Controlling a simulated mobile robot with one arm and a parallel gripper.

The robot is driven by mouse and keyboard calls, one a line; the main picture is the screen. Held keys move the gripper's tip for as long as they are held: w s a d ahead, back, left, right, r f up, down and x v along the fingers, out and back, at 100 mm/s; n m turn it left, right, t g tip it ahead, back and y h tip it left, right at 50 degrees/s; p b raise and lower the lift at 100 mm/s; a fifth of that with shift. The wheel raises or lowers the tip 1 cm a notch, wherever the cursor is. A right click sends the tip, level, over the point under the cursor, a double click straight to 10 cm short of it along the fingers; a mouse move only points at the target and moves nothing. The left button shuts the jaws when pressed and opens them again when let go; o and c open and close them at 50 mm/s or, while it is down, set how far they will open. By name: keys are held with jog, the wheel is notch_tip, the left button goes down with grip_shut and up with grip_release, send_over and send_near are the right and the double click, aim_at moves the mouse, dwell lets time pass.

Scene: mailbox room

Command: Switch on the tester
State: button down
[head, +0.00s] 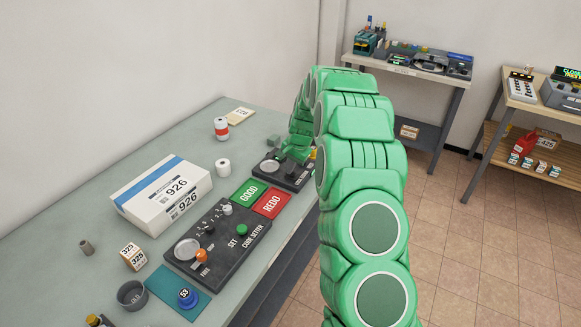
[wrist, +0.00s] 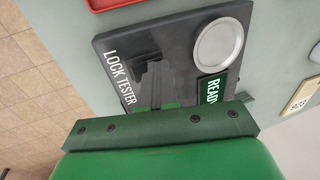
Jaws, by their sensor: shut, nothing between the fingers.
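The lock tester (head: 268,170) is a dark box at the far end of the green-grey table, partly hidden behind my arm in the head view. In the wrist view the lock tester (wrist: 120,45) shows white "LOCK TESTER" lettering, a round silver dish and a lit green display (wrist: 212,88) whose visible letters are "READ"; the rest is hidden. My gripper (wrist: 154,76) is shut and empty, its dark fingers over the tester's face between lettering and display. Whether they touch it is unclear. The switch cannot be made out. My gripper (head: 292,155) also shows in the head view.
A green GOOD mat (head: 246,192) and red REDO mat (head: 271,203) lie before the tester. The code setter (head: 240,250), white box (head: 150,205), white roll (head: 223,168) and red-white can (head: 221,128) stand nearby. A card (wrist: 302,96) lies beyond the tester.

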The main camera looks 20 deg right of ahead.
jog(key=shift+s+d, duration=0.15)
jog(key=shift+s, duration=0.05)
jog(key=shift+s+d, duration=0.4)
jog(key=shift+r, duration=0.1)
jog(key=v, duration=1.4)
jog(key=shift+s+d, duration=0.2)
